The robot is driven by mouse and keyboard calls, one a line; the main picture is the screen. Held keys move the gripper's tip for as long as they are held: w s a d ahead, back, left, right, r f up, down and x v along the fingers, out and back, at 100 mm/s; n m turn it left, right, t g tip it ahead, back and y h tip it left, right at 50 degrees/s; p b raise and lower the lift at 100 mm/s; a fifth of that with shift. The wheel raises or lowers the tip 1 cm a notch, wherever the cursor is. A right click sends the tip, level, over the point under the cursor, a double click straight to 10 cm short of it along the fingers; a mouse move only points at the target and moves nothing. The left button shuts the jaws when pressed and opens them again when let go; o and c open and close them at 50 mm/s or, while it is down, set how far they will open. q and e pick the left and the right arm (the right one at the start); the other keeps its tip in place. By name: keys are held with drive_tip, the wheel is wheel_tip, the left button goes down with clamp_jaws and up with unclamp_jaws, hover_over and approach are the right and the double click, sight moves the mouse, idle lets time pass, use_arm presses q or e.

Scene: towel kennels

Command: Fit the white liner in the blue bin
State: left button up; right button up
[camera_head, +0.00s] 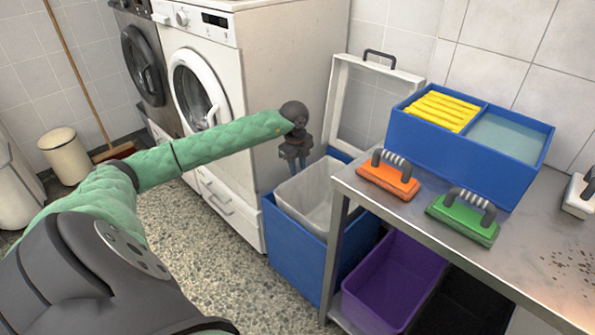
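The blue bin (292,262) stands on the floor between the washing machine and the metal table. The table's corner and leg hide part of the right side of both, so I cannot tell if the liner is fully seated. My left gripper (293,168) points down above the liner's back left edge. Its two fingers show a gap and nothing is visible between them. Contact with the liner cannot be told. My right gripper is out of view.
A white lid frame (340,100) stands raised behind the bin. The metal table (520,250) holds a blue divided box (440,150), an orange brush (388,180) and a green brush (462,218). A purple bin (390,280) is underneath. The washing machine (285,60) stands close on the left.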

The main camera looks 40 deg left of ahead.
use_arm(q)
wheel_tip(320, 180, up, 5)
drive_tip(key=p, duration=0.2)
drive_tip(key=s, duration=0.9)
drive_tip(key=shift+s+a+f+b, duration=0.25)
drive_tip(key=shift+a+f+b, duration=0.1)
drive_tip(key=shift+b, duration=0.1)
